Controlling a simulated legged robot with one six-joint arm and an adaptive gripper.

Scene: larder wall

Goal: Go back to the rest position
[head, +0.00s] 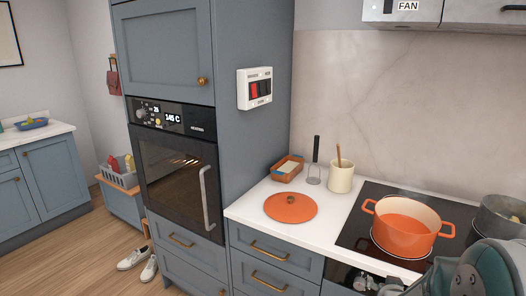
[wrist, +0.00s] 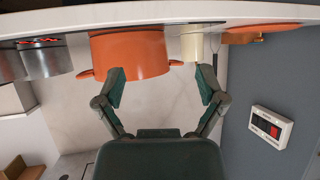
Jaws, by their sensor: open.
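My gripper (wrist: 161,82) is open in the wrist view, with its two dark green fingers spread and nothing between them. The wrist picture is upside down. Behind the fingers are the orange pot (wrist: 130,52) and the cream utensil crock (wrist: 193,46); I cannot tell the gap to them. In the head view, grey-green parts of my arm fill the lower right corner, and the fingertips are not clear there. The open orange pot (head: 404,232) stands on the black hob (head: 354,231), apart from the crock (head: 340,178).
A grey pot (head: 500,218) stands right of the orange pot, partly behind my arm. A tall oven cabinet (head: 226,130) with a switch panel (head: 254,88) rises left. Shoes (head: 134,258) lie on the floor.

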